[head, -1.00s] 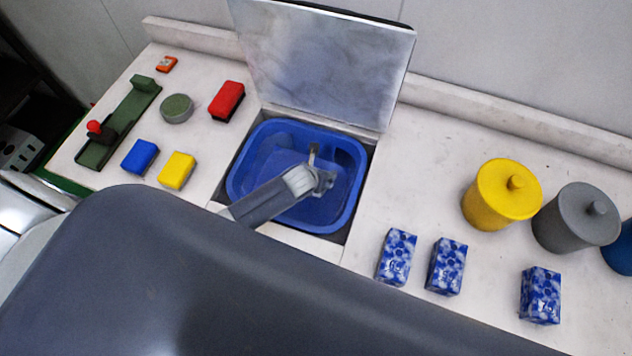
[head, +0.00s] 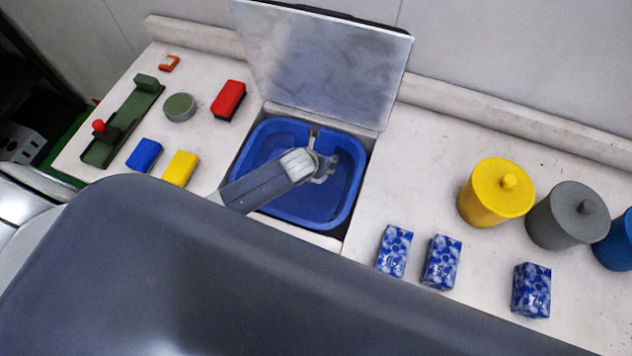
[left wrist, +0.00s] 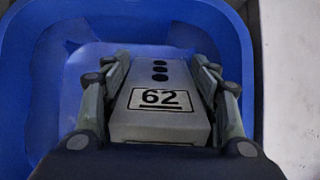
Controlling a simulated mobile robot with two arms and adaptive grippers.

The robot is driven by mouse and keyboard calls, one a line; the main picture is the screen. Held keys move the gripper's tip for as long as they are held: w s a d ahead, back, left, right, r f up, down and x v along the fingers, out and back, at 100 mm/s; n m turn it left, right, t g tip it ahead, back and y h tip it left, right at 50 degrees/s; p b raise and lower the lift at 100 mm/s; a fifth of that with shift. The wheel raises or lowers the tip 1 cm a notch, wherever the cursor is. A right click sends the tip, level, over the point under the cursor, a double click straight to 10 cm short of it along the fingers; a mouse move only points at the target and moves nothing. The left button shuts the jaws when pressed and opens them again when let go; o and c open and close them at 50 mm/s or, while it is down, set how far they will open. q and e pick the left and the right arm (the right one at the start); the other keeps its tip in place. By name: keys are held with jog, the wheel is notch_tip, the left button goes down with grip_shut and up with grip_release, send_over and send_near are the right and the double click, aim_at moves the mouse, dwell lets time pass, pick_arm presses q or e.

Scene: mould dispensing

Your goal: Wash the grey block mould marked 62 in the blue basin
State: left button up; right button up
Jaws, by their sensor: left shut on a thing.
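The grey block mould (left wrist: 159,117) marked 62, with a column of dark round holes above its number, is between the fingers of my left gripper (left wrist: 160,85) in the left wrist view. My left gripper (head: 323,164) is shut on it, inside the outline of the blue basin (head: 349,198). The basin's blue wall (left wrist: 238,60) surrounds the mould in the wrist view. In the head view the mould is mostly hidden by the gripper. I cannot tell whether it touches the basin floor. My right gripper is not in view.
A raised lid (head: 325,65) stands behind the basin. Blue-patterned blocks (head: 394,250) and lidded yellow (head: 495,195), grey (head: 566,220) and blue pots (head: 615,245) stand right. Red (head: 229,99), blue (head: 144,155) and yellow blocks (head: 181,168) and a green fixture (head: 125,120) lie left.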

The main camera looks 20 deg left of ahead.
pick_arm(q)
jog(key=shift+r, duration=4.1)
jog(key=shift+r, duration=2)
jog(key=shift+w+f, duration=0.1)
jog(key=shift+f, duration=3.5)
